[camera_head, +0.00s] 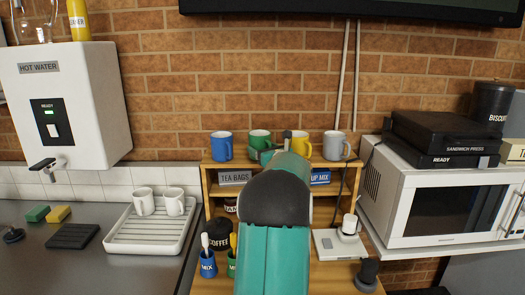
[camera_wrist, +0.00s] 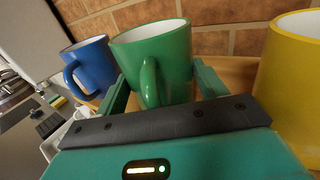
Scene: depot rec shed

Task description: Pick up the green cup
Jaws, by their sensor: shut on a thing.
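The green cup (camera_head: 260,138) is at the top of the wooden shelf unit, between the blue cup (camera_head: 221,146) and the yellow cup (camera_head: 301,143). My arm hides part of it in the head view. In the wrist view the green cup (camera_wrist: 160,55) is upright, with its handle towards me. My gripper (camera_wrist: 163,86) is shut on it, one teal finger on each side. The blue cup (camera_wrist: 90,65) is close on the left and the yellow cup (camera_wrist: 292,85) close on the right. I cannot tell whether the green cup's base touches the shelf.
A grey cup (camera_head: 335,146) stands at the shelf's right end. The brick wall (camera_head: 200,75) is close behind. The microwave (camera_head: 430,205) is to the right, and the hot water unit (camera_head: 65,100) to the left. A drying rack (camera_head: 150,233) holds two white mugs.

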